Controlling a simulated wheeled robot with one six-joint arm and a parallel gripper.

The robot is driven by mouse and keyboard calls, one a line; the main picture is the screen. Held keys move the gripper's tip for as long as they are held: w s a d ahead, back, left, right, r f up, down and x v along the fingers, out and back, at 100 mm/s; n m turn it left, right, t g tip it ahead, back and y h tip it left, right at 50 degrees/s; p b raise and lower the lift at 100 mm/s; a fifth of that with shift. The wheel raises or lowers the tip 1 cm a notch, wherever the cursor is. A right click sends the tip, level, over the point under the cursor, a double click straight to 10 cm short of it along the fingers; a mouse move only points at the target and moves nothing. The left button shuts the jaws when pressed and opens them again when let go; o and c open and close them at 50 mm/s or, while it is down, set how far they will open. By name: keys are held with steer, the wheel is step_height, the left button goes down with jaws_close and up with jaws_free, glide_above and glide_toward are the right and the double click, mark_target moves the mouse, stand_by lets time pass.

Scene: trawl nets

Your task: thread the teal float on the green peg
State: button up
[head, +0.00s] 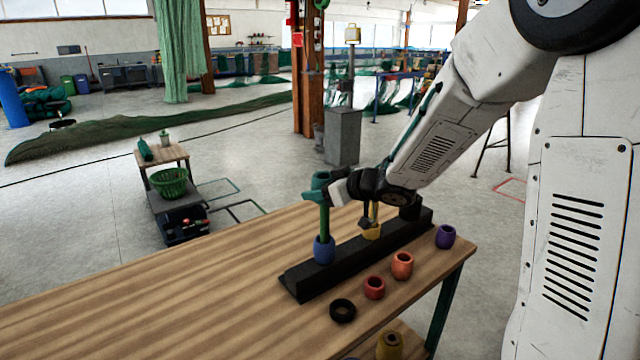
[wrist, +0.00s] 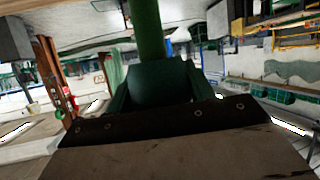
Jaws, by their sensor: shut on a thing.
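The teal float (head: 320,178) is in the jaws of my gripper (head: 326,188), at the upper end of the green peg (head: 324,222). I cannot tell whether the peg's tip is inside its hole or just below it. The peg stands upright on a black base (head: 305,282), with a blue float (head: 324,250) around its foot. In the wrist view the teal float (wrist: 158,82) shows dark between the jaws, and the green peg (wrist: 147,30) runs from it to the top edge.
A yellow float (head: 371,231) sits on the same base, partly behind my wrist. Loose black (head: 342,311), red (head: 374,288), orange (head: 402,265) and purple (head: 445,236) floats stand along the near right of the wooden table (head: 170,300). The table's left side is clear.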

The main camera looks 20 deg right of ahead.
steer(key=shift+f, duration=0.3)
steer(key=o, duration=1)
steer(key=shift+o, duration=0.2)
steer(key=v, duration=0.7)
steer(key=shift+s+d+r, duration=0.2)
steer(key=shift+s, duration=0.15)
